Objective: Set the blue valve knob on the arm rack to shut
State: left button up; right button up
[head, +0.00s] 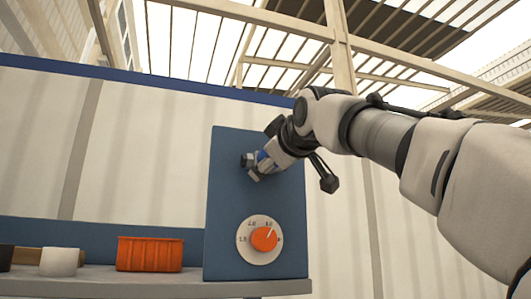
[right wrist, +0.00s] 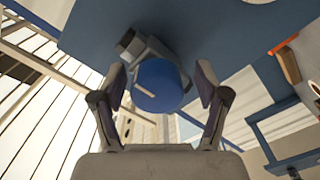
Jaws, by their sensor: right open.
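The blue valve knob (right wrist: 167,86) is round with a pale pointer line running diagonally across its face in the right wrist view. It sits on a grey valve body (right wrist: 133,44) fixed to a blue panel (right wrist: 205,25). In the head view only a small bit of the blue knob (head: 262,155) shows, largely hidden by my gripper. My right gripper (right wrist: 161,80) is open, with one finger on each side of the knob. Whether the fingers touch it I cannot tell. It also shows at the upper panel in the head view (head: 272,147). My left gripper is not in view.
An orange dial (head: 264,239) with a numbered white face is on the lower panel. Left of the panel, an orange bin (head: 150,254) and a white cylinder (head: 59,262) stand on a grey shelf (head: 95,284).

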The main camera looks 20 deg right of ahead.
jog(key=shift+s+r, duration=0.2)
jog(key=shift+s, duration=0.4)
jog(key=shift+c, duration=0.4)
jog(key=shift+s+r, duration=0.1)
jog(key=shift+s, duration=0.25)
jog(key=c, duration=1.1)
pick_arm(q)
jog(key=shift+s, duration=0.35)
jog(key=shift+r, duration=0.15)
pick_arm(e)
jog(key=shift+r+m, duration=0.1)
jog(key=shift+m, duration=0.3)
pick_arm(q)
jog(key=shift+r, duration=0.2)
pick_arm(e)
jog(key=shift+w+m, duration=0.1)
jog(key=shift+m, duration=8.5)
